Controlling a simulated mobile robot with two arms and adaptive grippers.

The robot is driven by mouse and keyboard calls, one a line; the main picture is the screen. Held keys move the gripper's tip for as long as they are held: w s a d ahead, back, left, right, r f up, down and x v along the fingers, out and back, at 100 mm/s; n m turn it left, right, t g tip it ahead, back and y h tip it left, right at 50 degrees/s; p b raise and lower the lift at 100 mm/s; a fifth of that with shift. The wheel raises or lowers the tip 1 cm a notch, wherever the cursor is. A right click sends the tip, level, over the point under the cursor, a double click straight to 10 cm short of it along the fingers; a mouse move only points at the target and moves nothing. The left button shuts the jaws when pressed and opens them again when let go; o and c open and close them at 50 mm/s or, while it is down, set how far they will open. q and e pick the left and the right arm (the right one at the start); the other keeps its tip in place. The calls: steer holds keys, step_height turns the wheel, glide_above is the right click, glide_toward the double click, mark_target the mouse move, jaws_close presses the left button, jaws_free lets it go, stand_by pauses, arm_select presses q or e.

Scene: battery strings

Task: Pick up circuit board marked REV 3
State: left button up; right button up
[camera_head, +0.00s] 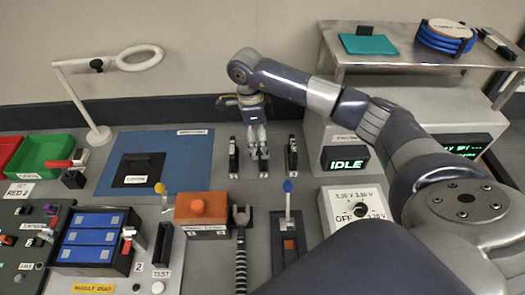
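I cannot make out a REV 3 marking on anything in view, so I cannot tell which thing is the circuit board. My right gripper (258,153) points down over the bench between two narrow black upright pieces, one on its left (233,157) and one on its right (292,155). Its fingers are close together; whether they hold something is too small to tell. A black piece with a white label (140,168) is on the blue mat (190,172), left of the gripper. My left gripper is not in view.
The blue battery module (92,237), orange-buttoned box (203,210), blue-tipped lever (288,200) and dial box (350,208) crowd the front. The IDLE display (346,162) is right of the gripper, below a metal shelf (400,55).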

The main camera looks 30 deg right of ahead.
steer(key=f, duration=0.1)
steer(key=f+p, duration=0.2)
steer(key=shift+s+d, duration=0.3)
steer(key=shift+d, duration=0.1)
steer(key=shift+f, duration=0.4)
steer(key=shift+d+f, duration=0.1)
steer(key=shift+f, duration=0.15)
steer(key=shift+w, duration=0.1)
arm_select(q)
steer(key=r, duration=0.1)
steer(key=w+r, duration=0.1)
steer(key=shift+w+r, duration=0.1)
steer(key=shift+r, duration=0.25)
arm_select(e)
steer(key=c, duration=1.2)
